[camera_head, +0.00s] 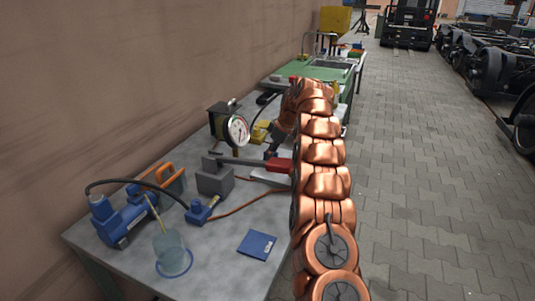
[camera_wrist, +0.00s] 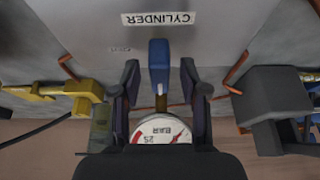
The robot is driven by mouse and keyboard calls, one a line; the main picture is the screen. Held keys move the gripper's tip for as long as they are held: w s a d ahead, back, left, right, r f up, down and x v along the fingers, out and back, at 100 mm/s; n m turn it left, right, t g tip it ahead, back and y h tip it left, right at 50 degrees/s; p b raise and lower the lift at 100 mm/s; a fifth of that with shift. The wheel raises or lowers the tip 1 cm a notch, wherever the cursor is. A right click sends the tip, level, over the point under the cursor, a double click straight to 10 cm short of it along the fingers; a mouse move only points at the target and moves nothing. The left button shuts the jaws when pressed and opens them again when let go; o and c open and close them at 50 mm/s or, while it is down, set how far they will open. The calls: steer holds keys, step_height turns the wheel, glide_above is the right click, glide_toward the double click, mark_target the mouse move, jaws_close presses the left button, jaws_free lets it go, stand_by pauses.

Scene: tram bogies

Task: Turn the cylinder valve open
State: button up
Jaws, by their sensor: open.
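In the wrist view a blue valve handle (camera_wrist: 159,58) stands on a short brass-coloured stem in front of a grey plate (camera_wrist: 220,40). An upside-down label (camera_wrist: 158,19) on the plate reads CYLINDER. My gripper (camera_wrist: 166,88) is open, with one dark finger on each side of the handle's lower end and stem. Gaps show on both sides, so the fingers look apart from it. A round gauge face (camera_wrist: 163,130) marked BAR shows between the finger bases. In the head view my copper arm hides the valve handle.
The workbench (camera_head: 215,263) also holds a dial gauge (camera_head: 237,130), a grey block (camera_head: 215,178) with a red-gripped lever, a blue pump (camera_head: 122,220), a glass beaker (camera_head: 172,250) and a blue booklet (camera_head: 257,244). A yellow fitting (camera_wrist: 78,91) lies left of my fingers.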

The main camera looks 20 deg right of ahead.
mark_target(277, 153)
steer(key=shift+r, duration=0.1)
steer(key=v, duration=0.5)
steer(key=shift+s+d+r, duration=0.15)
steer(key=shift+d+r, duration=0.15)
steer(key=shift+r, duration=0.2)
steer(key=shift+s+r, duration=0.2)
steer(key=shift+r, duration=0.35)
